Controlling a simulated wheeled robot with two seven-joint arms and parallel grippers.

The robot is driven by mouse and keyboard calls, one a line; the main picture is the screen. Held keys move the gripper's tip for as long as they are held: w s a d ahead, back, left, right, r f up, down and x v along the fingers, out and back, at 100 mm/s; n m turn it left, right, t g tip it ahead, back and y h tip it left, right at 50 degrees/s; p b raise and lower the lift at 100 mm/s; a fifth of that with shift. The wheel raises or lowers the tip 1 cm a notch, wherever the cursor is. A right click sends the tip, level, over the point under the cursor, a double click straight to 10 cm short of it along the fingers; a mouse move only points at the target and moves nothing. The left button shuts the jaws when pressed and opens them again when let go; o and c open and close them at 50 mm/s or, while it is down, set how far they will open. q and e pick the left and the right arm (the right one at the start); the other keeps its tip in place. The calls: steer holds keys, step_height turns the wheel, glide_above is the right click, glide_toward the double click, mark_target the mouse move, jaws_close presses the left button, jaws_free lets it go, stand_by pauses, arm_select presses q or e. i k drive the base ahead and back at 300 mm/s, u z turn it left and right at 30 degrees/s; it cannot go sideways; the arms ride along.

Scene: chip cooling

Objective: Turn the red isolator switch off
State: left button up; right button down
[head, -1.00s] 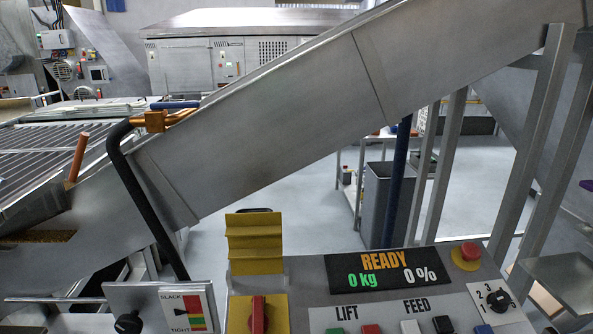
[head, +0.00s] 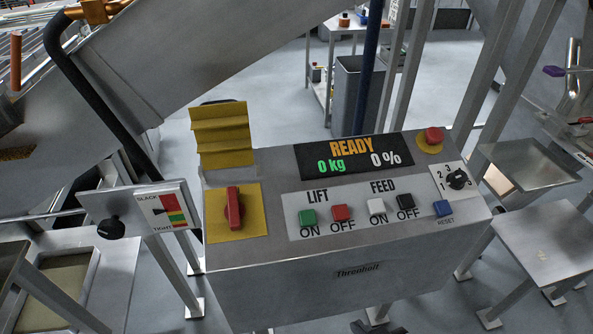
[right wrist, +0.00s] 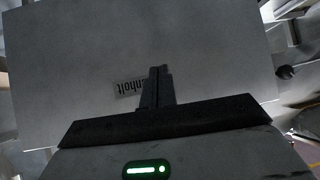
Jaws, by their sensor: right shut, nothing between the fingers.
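The red isolator switch (head: 233,209) is a red rotary handle on a yellow plate (head: 215,228), at the left of the grey control panel's top. Its handle stands upright in the picture, pointing away from me. My right gripper (head: 375,314) shows at the bottom edge of the head view, below the panel's front face and well to the right of the switch. In the right wrist view the right gripper (right wrist: 158,72) is shut and empty, facing the panel's plain front with its upside-down name label (right wrist: 129,86). My left gripper is not in view.
A raised yellow flap (head: 222,135) stands behind the switch. The panel also carries a display (head: 352,157) reading READY, several push buttons, a black dial (head: 457,179) and a red mushroom button (head: 434,135). A slack/tight gauge box (head: 140,215) juts out at left.

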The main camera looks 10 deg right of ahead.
mark_target(235, 210)
steer(key=z, duration=2.2)
steer(key=k, duration=1.35)
steer(key=u, duration=2.15)
steer(key=i, duration=0.5)
steer(key=z, duration=0.05)
